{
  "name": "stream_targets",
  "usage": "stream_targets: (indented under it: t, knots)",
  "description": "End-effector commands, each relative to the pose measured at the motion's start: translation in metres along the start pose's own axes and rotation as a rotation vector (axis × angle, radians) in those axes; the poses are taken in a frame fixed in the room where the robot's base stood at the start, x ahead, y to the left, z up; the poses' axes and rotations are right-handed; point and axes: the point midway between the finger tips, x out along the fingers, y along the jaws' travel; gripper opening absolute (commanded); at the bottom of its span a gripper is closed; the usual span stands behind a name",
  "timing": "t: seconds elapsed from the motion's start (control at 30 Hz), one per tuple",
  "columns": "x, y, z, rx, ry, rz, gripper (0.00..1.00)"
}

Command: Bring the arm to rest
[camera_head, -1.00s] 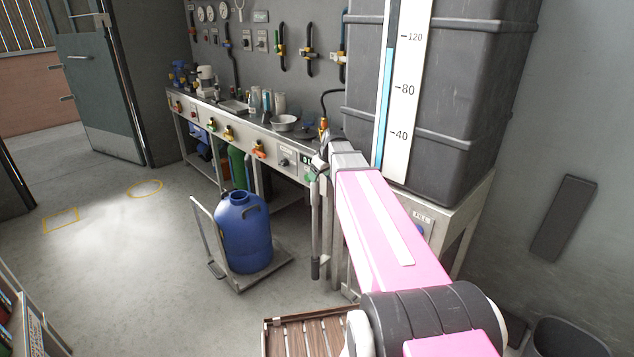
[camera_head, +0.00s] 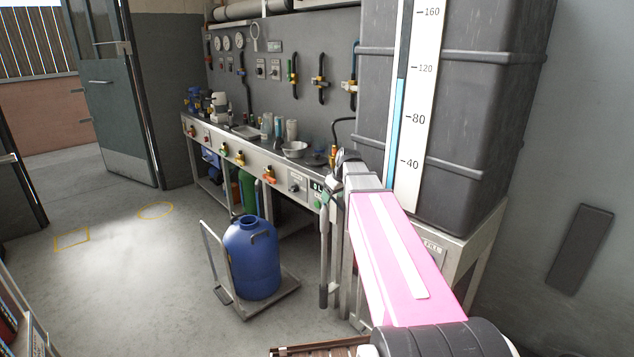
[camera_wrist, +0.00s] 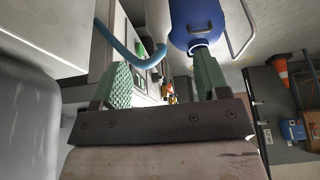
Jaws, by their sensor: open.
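My pink arm reaches from the bottom right of the head view toward the grey tank and the right end of the bench. My gripper (camera_wrist: 163,82) shows in the wrist view with its two green fingers spread apart. It is open, with nothing held between the fingers. In the head view the arm's far end is in front of the right end of the bench (camera_head: 255,163), beside the grey tank (camera_head: 480,110). The fingers are too small there to make out. I cannot tell whether the arm touches anything.
A blue drum (camera_head: 251,262) stands on a trolley (camera_head: 286,290) in front of the bench. It also shows in the wrist view (camera_wrist: 198,20), near a blue hose (camera_wrist: 118,38). An orange cone (camera_wrist: 284,75) is at the right there. The floor at left is clear.

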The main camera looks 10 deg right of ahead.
Motion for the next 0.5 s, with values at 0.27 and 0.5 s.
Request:
stream_targets:
  t: [0.27,0.5]
  knots:
    - [0.05,-0.051,0.081,0.188,-0.125,0.005,0.68]
    - [0.087,-0.102,0.164,0.385,-0.255,0.047,0.68]
